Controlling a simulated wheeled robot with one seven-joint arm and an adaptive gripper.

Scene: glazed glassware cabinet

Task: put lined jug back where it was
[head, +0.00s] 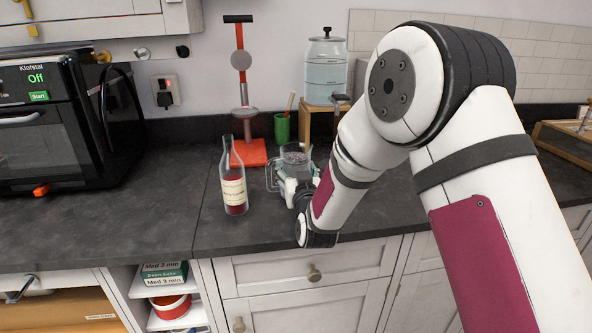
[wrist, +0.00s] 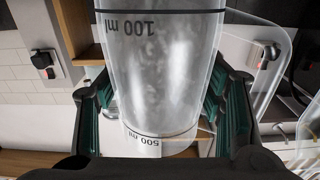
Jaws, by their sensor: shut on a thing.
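The lined jug (head: 294,155) is clear, with dark measuring lines. In the head view it is upright at the counter's front half, just right of the bottle, partly hidden by my gripper (head: 290,187). In the wrist view the jug (wrist: 160,70) fills the middle, with "100 ml" and "500 ml" marks and a clear handle at the right. My gripper's dark green finger pads (wrist: 158,118) press on both its sides. I cannot tell whether its base touches the counter.
A bottle with red liquid (head: 234,185) stands close left. Behind are an orange-based stand (head: 248,153), a green cup (head: 282,128) and a pale blue dispenser (head: 325,70) on a wooden stand. A black oven (head: 40,130) is far left. The left-front counter (head: 130,215) is clear.

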